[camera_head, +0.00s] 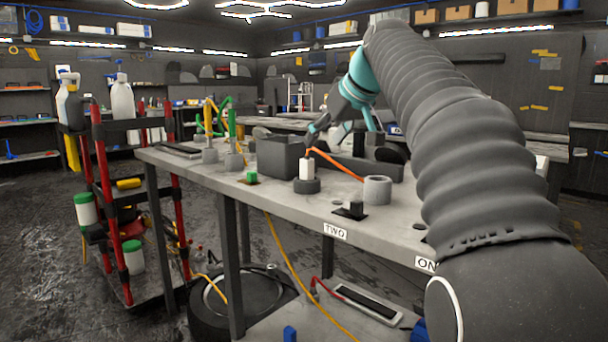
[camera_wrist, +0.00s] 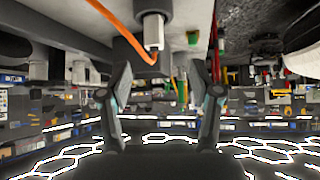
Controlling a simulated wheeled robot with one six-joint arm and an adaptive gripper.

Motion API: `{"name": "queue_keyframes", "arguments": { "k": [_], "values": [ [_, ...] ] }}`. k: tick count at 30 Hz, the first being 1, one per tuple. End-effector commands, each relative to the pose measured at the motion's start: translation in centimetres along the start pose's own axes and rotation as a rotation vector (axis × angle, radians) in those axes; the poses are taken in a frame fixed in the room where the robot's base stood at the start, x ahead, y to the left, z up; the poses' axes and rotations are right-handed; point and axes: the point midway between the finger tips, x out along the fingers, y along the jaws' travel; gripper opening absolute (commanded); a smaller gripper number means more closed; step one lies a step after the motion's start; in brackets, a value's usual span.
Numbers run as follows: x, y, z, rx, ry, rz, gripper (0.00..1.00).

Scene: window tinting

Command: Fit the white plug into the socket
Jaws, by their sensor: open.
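The white plug (camera_head: 306,169) stands upright in a dark round holder (camera_head: 306,186) on the workbench, with an orange cable at its top. In the wrist view, which is upside down, the white plug (camera_wrist: 153,31) shows beyond my fingertips, roughly in line with the gap between them. My gripper (camera_head: 318,131) is above and behind the plug in the head view. It also shows in the wrist view (camera_wrist: 161,70), its fingers spread and empty. A black square fitting (camera_head: 350,211) lies near the bench's front edge above the "TWO" label; I cannot tell whether it is the socket.
A grey hollow cylinder (camera_head: 377,190) stands right of the plug. A dark box (camera_head: 278,156) stands behind it to the left. A green plug (camera_head: 252,177) sits left on the bench. Green and yellow cables (camera_head: 228,128) rise farther left. A red-framed cart (camera_head: 108,195) stands beside the bench.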

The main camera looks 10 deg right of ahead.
Motion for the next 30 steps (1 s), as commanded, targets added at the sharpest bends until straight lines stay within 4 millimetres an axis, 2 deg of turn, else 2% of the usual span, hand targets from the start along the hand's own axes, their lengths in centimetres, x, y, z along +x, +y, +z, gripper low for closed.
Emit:
{"name": "queue_keyframes", "arguments": {
  "k": [3,9,19,30],
  "values": [
    [2.5,0.1,0.3,0.003,-0.004,-0.001,0.63],
    [5.6,0.2,0.2,0.003,-0.003,0.001,0.63],
    [7.5,0.2,0.0,0.002,-0.002,0.0,0.63],
    [11.8,0.6,-0.2,0.0,-0.001,-0.001,0.63]
  ]
}}
